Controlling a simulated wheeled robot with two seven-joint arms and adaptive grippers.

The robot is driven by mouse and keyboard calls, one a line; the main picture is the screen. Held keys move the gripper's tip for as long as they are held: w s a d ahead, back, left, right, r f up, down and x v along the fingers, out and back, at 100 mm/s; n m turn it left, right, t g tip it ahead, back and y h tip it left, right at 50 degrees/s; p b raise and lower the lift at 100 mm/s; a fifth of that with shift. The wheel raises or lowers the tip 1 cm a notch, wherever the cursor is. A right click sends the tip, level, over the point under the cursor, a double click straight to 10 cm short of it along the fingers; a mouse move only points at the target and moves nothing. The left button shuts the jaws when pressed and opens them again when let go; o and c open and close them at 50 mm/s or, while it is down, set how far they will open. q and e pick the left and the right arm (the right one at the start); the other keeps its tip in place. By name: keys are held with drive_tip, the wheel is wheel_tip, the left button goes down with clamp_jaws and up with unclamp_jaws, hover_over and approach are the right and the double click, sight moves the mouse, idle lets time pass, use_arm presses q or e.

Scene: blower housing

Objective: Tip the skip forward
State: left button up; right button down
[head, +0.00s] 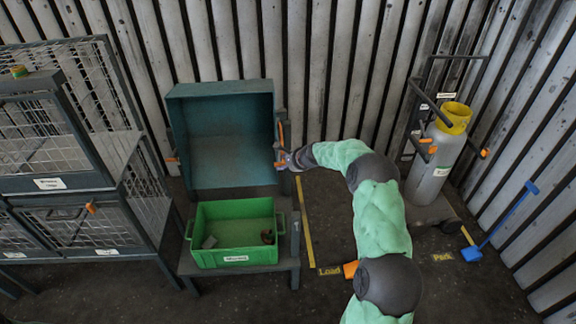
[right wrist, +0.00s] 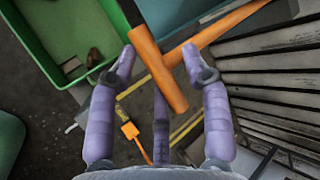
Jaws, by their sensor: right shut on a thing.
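The skip (head: 222,150) is a teal open-topped box at the back. Its open mouth faces me, and its inside looks empty. An orange handle (head: 281,135) is at its right side. My right gripper (head: 281,164) is at that side, shut on the orange handle, which also shows between its fingers in the right wrist view (right wrist: 160,75). A green crate (head: 222,259) stands on a low stand just below and in front of the skip. My left gripper is out of view.
Wire-mesh cages (head: 50,184) stand at the left. A grey gas cylinder with a yellow collar (head: 435,155) stands on a trolley at the right. A blue-handled tool (head: 505,222) leans near the right wall. Yellow floor lines (head: 304,222) run beside the stand.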

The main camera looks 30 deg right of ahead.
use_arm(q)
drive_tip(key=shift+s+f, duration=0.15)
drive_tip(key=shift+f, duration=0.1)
use_arm(e)
drive_tip(key=shift+f, duration=0.7)
drive_tip(key=shift+s+f, duration=0.15)
drive_tip(key=c, duration=1)
unclamp_jaws()
drive_tip(key=shift+f, duration=0.15)
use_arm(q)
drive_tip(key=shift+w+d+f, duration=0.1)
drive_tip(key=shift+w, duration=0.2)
use_arm(e)
drive_tip(key=shift+w+f, duration=0.3)
drive_tip(key=shift+f, duration=0.15)
drive_tip(key=w+r+v, duration=0.1)
drive_tip(key=v, duration=1.2)
drive_tip(key=shift+d, duration=0.3)
drive_tip(key=shift+w, duration=0.1)
